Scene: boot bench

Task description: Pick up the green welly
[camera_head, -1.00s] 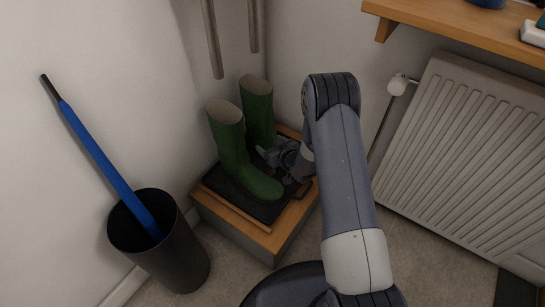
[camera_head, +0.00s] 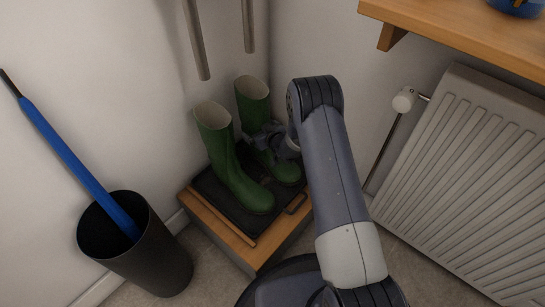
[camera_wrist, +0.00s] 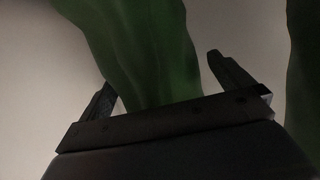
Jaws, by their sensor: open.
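Two green wellies stand upright on the bench in the head view: a front-left one (camera_head: 229,160) and a back-right one (camera_head: 253,104). My gripper (camera_head: 262,138) is at the shaft of the back-right welly, above its foot. In the wrist view my gripper (camera_wrist: 165,85) is open, with one finger on each side of a green welly shaft (camera_wrist: 150,50). Whether the fingers touch it cannot be told. Another green surface, likely the other welly (camera_wrist: 304,80), shows at the right edge. My gripper hides part of the back-right welly in the head view.
The wellies stand on a black tray (camera_head: 219,193) on a wooden-topped bench (camera_head: 222,226) in the corner. A dark bin (camera_head: 150,262) with a blue umbrella (camera_head: 72,160) stands left. A radiator (camera_head: 465,170) and wooden shelf (camera_head: 450,28) are at right. Two poles hang above.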

